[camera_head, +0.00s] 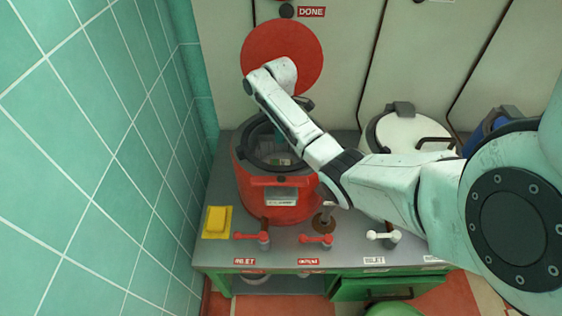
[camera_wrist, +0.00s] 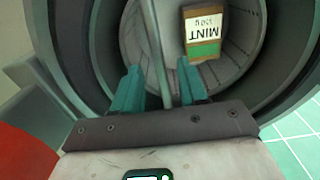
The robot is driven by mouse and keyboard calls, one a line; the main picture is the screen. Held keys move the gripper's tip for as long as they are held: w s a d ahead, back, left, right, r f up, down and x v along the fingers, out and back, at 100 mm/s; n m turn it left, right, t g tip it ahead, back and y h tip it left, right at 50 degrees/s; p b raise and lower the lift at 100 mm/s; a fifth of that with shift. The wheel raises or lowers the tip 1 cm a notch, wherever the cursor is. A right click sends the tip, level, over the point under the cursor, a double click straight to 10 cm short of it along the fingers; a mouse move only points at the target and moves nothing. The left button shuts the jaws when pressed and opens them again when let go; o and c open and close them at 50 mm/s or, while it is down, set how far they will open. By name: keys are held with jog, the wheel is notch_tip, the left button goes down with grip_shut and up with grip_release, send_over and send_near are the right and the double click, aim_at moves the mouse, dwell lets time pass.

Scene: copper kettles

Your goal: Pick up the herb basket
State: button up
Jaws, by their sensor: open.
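In the wrist view, a round grey container (camera_wrist: 220,68), which looks like the herb basket, sits inside a dark-rimmed kettle. A thin grey bar (camera_wrist: 158,50) runs down the picture between my fingers, like a handle. My gripper (camera_wrist: 160,88) is open, its two teal fingers on either side of the bar, with gaps visible. In the head view, my gripper (camera_head: 284,132) reaches down into the open red kettle (camera_head: 277,195); my arm hides part of the opening.
The red round lid (camera_head: 282,50) stands up behind the kettle. A white kettle (camera_head: 398,132) and a blue one (camera_head: 490,124) stand to the right. Several tap handles (camera_head: 316,240) and a yellow block (camera_head: 217,222) are at the bench's front. A tiled wall (camera_head: 90,150) bounds the left.

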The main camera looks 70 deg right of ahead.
jog(key=shift+s+f, duration=0.15)
jog(key=shift+f, duration=1)
jog(key=shift+s+f, duration=0.1)
jog(key=shift+f, duration=1.05)
grip_shut()
